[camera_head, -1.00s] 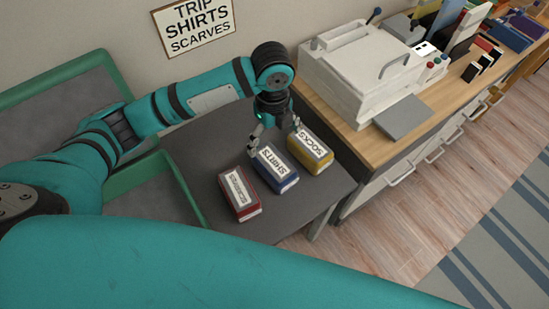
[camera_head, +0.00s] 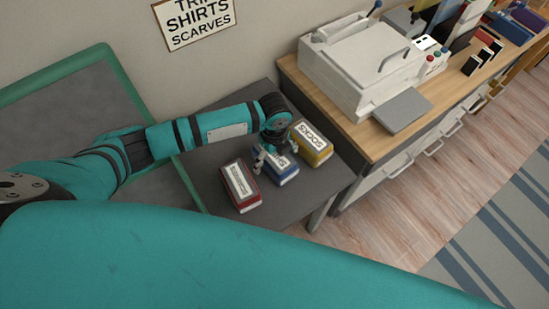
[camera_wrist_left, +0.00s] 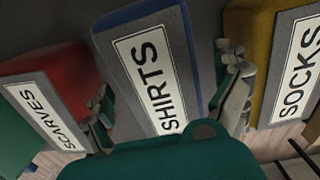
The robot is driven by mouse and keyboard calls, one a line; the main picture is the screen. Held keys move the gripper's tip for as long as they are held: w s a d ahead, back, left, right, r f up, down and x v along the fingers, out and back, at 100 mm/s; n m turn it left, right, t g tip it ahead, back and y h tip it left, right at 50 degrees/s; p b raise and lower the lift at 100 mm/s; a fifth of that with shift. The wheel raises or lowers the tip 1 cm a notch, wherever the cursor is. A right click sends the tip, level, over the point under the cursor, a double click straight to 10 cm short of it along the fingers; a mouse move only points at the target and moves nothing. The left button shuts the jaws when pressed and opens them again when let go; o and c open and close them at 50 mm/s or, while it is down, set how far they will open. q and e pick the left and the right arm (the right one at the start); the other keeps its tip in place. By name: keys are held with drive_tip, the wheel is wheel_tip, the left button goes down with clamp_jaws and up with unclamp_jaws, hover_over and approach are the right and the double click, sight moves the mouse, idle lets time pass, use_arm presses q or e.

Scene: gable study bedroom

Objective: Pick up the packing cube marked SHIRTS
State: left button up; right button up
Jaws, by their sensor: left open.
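The blue packing cube marked SHIRTS (camera_head: 286,177) lies on the dark grey table, between the red and yellow cubes. My left gripper (camera_head: 275,157) is over it and hides part of its label. In the left wrist view the SHIRTS cube (camera_wrist_left: 150,65) shows between the two fingers of my open left gripper (camera_wrist_left: 168,105). One finger is by its left side and the other by its right side. I cannot tell whether they touch it. My right gripper is not in view.
The red SCARVES cube (camera_head: 240,186) lies close on the left, the yellow SOCKS cube (camera_head: 312,145) close on the right. The grey table (camera_head: 290,210) has bare room in front. A wooden-topped cabinet (camera_head: 345,133) with a white machine (camera_head: 360,65) stands to the right. A sign (camera_head: 195,22) hangs on the wall.

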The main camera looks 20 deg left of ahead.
use_arm(q)
drive_tip(key=shift+f, duration=0.15)
drive_tip(key=c, duration=1.4)
